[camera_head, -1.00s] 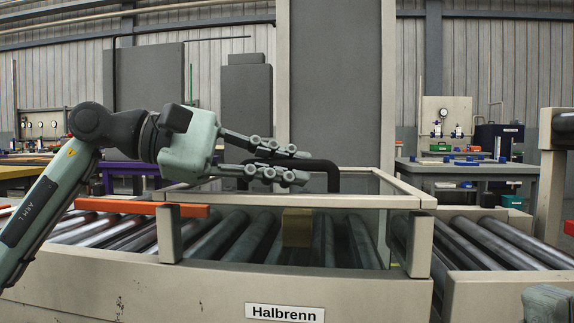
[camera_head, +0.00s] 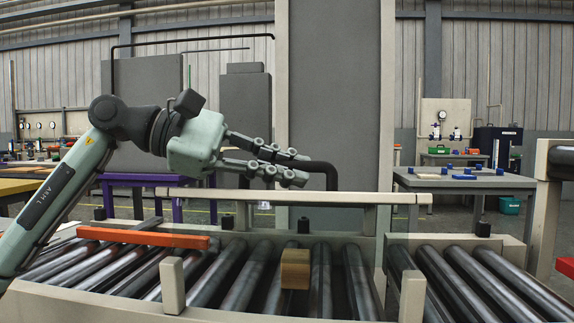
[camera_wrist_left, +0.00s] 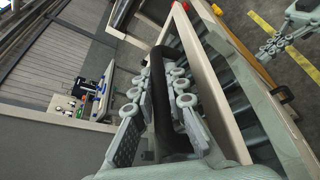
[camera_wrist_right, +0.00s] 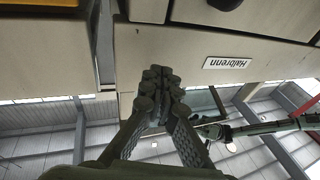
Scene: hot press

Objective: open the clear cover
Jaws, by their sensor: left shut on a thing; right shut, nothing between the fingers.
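The clear cover (camera_head: 290,198) is raised, its pale front rail standing above the short posts of the roller bed. Its panes are hard to make out. A black bar handle (camera_head: 330,175) is fixed to the cover. My left gripper (camera_head: 296,168) is shut on this handle; the left wrist view shows the black handle (camera_wrist_left: 165,95) between its fingers. My right gripper (camera_wrist_right: 160,82) is shut and empty, below the pale front panel with the Halbrenn label (camera_wrist_right: 227,62); it is not visible in the head view. A wooden block (camera_head: 295,268) sits on the rollers under the cover.
An orange bar (camera_head: 140,238) lies along the left of the roller bed. Pale posts (camera_head: 172,285) stand at its front edge. A tall grey press column (camera_head: 335,100) rises behind. A grey workbench (camera_head: 465,180) stands at the back right, apart from the rollers.

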